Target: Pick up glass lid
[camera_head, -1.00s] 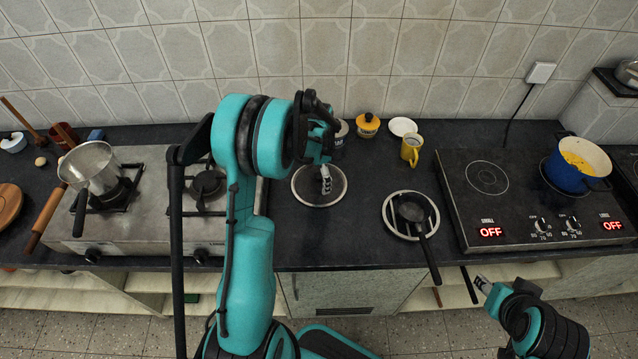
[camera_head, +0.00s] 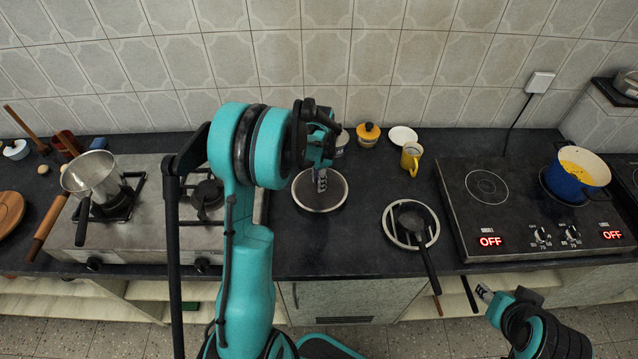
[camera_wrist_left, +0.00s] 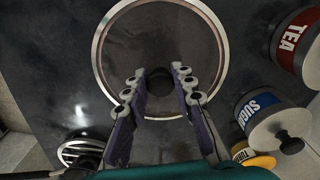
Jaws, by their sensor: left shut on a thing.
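The glass lid (camera_head: 333,199) is a round, dark see-through disc with a pale metal rim. It lies on the dark counter between the gas stove and the round trivet. My left gripper (camera_head: 320,184) points down over its middle. In the left wrist view the lid (camera_wrist_left: 206,40) fills the upper centre, with a dark round knob (camera_wrist_left: 159,78) at its middle. The fingers of my left gripper (camera_wrist_left: 160,85) are shut on this knob, one on each side. My right gripper (camera_head: 484,291) is low at the right, in front of the counter edge, far from the lid; its opening is unclear.
Several canisters stand behind the lid, including a yellow one (camera_head: 368,134). A yellow mug (camera_head: 411,160) is to their right. A small pan (camera_head: 410,212) rests on the trivet. The gas stove (camera_head: 145,230) is at the left, the electric hob (camera_head: 470,215) at the right.

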